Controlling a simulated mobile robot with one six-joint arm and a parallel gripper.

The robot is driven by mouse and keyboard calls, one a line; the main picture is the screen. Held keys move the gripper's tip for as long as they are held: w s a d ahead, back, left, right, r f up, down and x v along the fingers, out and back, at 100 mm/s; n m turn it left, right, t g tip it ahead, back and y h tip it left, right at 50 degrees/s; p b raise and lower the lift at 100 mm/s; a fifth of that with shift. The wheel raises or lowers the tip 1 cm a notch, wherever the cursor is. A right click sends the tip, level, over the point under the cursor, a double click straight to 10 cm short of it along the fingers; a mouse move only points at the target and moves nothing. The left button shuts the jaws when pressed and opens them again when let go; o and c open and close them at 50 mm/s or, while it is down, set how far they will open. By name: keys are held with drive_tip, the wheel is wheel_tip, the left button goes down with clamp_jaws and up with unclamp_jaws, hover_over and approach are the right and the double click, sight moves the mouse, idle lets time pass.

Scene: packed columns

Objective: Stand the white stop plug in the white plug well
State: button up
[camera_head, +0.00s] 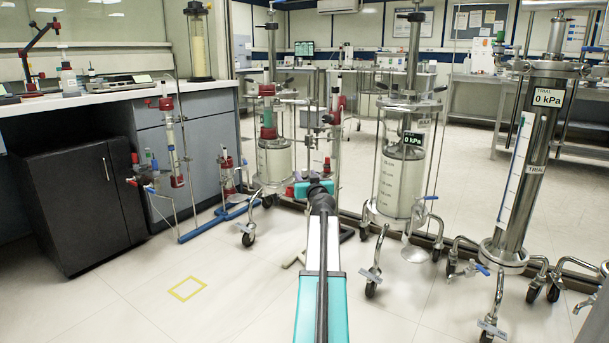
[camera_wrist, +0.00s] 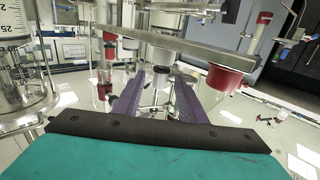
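My gripper (camera_wrist: 164,76) shows in the wrist view as two purple fingers with a clear gap between them. A small pale cylinder with a dark band (camera_wrist: 161,79) shows in line with the gap near the fingertips; I cannot tell its depth or whether it is the white plug. A white cup-like fitting (camera_wrist: 165,56), possibly the white well, hangs under a metal bar (camera_wrist: 190,48) just beyond and above the fingertips. I cannot make out the white plug for certain.
A red cup (camera_wrist: 226,79) hangs under the same bar, right of the fingers. A small red-filled vessel (camera_wrist: 104,90) is to their left. Wheeled columns (camera_head: 402,180) stand close on the right, and a black cabinet (camera_head: 84,205) on the left. The floor in front is open.

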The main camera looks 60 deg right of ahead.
drive_tip(key=p+v, duration=0.1)
drive_tip(key=v, duration=1)
drive_tip(key=shift+p, duration=0.4)
drive_tip(key=shift+a+r, duration=0.1)
idle(0.7)
